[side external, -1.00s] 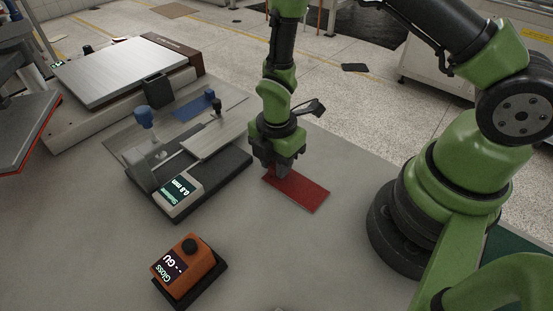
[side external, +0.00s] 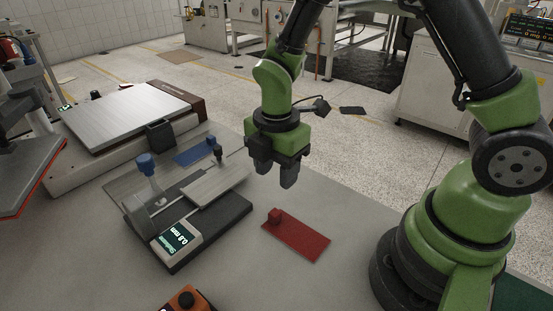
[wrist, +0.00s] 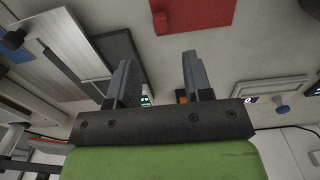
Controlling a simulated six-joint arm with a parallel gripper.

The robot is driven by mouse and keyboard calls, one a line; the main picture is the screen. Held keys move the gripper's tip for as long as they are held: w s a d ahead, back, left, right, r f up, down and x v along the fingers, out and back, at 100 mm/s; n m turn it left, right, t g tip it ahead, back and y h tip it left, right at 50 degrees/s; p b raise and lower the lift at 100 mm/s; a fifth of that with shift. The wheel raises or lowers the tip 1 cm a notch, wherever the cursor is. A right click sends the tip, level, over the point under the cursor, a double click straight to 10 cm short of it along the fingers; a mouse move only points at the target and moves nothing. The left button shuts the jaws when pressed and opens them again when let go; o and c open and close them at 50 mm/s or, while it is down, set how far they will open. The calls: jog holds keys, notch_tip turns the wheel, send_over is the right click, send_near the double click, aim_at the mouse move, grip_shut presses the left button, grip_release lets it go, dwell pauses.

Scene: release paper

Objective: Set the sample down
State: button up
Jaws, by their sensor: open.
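The sample is a flat red plate (side external: 298,238) with a small red block handle (side external: 274,216) at its left end. It lies flat on the grey table in the side external view. It also shows at the top of the wrist view (wrist: 200,14). My gripper (side external: 274,180) is open and empty, above the table and clear of the plate. In the wrist view the two fingers (wrist: 158,75) stand apart with nothing between them.
A thickness gauge (side external: 180,238) with a lit display stands left of the plate. An orange gloss meter (side external: 186,300) is at the bottom edge. A silver-topped machine (side external: 130,118) stands at the back left. The table right of the plate is clear.

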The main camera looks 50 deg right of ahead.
jog(key=s+d+r+m+t+y, duration=0.1)
jog(key=s+r+m+t, duration=0.1)
jog(key=r+m, duration=0.4)
jog(key=s+d+r+m+t, duration=0.1)
jog(key=s+r+m, duration=0.15)
jog(key=r, duration=0.45)
jog(key=s+r+m+t+y, duration=0.1)
jog(key=s+r+m+t, duration=0.3)
jog(key=m, duration=0.9)
jog(key=s+r, duration=0.3)
jog(key=s, duration=0.1)
jog(key=shift+s+d+r+m, duration=0.15)
jog(key=shift+s+m, duration=0.2)
jog(key=shift+s, duration=0.05)
